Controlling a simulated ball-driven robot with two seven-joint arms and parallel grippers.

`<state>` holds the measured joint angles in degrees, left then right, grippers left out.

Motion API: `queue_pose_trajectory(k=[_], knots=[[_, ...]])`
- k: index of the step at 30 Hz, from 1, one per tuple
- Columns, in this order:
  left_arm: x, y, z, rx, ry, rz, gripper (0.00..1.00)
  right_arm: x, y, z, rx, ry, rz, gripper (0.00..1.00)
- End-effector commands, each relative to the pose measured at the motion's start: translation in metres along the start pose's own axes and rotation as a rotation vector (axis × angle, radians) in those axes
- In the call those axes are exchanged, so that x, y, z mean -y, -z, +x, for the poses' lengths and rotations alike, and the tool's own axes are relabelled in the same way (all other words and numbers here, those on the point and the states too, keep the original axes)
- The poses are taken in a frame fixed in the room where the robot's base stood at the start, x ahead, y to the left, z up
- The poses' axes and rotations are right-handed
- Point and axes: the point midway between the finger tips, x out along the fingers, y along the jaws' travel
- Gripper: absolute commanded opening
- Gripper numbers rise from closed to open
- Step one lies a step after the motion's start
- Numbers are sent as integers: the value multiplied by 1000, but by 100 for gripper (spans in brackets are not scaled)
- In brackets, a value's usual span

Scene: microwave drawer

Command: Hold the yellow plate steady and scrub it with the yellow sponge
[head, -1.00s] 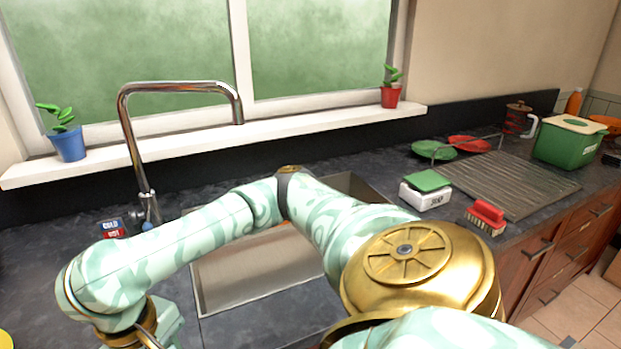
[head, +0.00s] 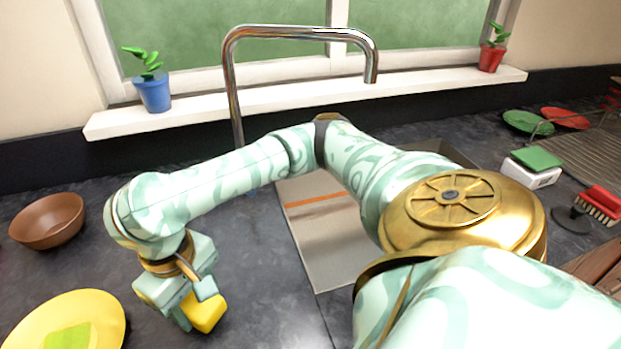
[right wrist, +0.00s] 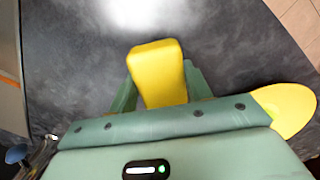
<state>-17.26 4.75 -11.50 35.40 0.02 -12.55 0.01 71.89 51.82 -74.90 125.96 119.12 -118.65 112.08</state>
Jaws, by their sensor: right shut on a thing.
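The yellow plate (head: 112,318) lies on the dark counter at the lower left of the head view, cut off by the frame's bottom edge. A yellow-green patch (head: 68,337) shows on its middle. The plate's edge also shows at the right of the right wrist view (right wrist: 292,106). My right gripper (head: 196,310) is shut on the yellow sponge (head: 207,313) and holds it to the right of the plate, apart from it. The sponge sticks out between the fingers in the right wrist view (right wrist: 158,75). My left gripper is not in view.
A brown bowl (head: 48,222) stands behind the plate. The sink (head: 318,240) and tap (head: 232,95) are right of the gripper, partly behind my right arm.

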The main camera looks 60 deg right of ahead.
Motion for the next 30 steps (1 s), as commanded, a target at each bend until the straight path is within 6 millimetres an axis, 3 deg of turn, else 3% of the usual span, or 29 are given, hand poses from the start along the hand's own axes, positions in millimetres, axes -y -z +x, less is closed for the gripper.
queue_pose_trajectory(k=[5, 8, 11, 18, 22, 26, 30], knots=[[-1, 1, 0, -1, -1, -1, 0, 0, 1, -1, -4, 0, -1, 31], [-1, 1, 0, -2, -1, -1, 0, 11, 5, -9, -11, 0, -28, 31], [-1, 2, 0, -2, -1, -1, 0, 36, 18, -20, -19, -2, -64, 31], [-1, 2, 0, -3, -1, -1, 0, 121, 86, -57, -34, -3, -75, 31], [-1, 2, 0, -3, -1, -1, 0, 155, 116, -70, -40, -3, -58, 31], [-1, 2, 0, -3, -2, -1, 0, 167, 136, -72, -46, -2, -23, 31], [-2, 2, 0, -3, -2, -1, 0, 157, 150, -68, -54, 1, 15, 31]])
